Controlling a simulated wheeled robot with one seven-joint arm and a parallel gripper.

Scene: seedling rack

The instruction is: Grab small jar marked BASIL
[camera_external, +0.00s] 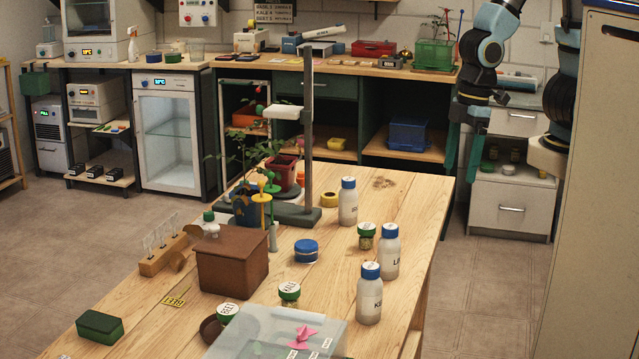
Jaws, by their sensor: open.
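More small jars (494,162) stand on a shelf at the right. My gripper (464,168) hangs fingers down at the upper right, open and empty, beyond the table's right edge and apart from all the jars.
White bottles with blue caps (389,252) stand near the table's (408,200) right side. A clear box (262,343), a brown box (232,276), a blue-lidded tub (306,252) and a grey stand (307,150) crowd the rest. The table's far right corner is mostly clear.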

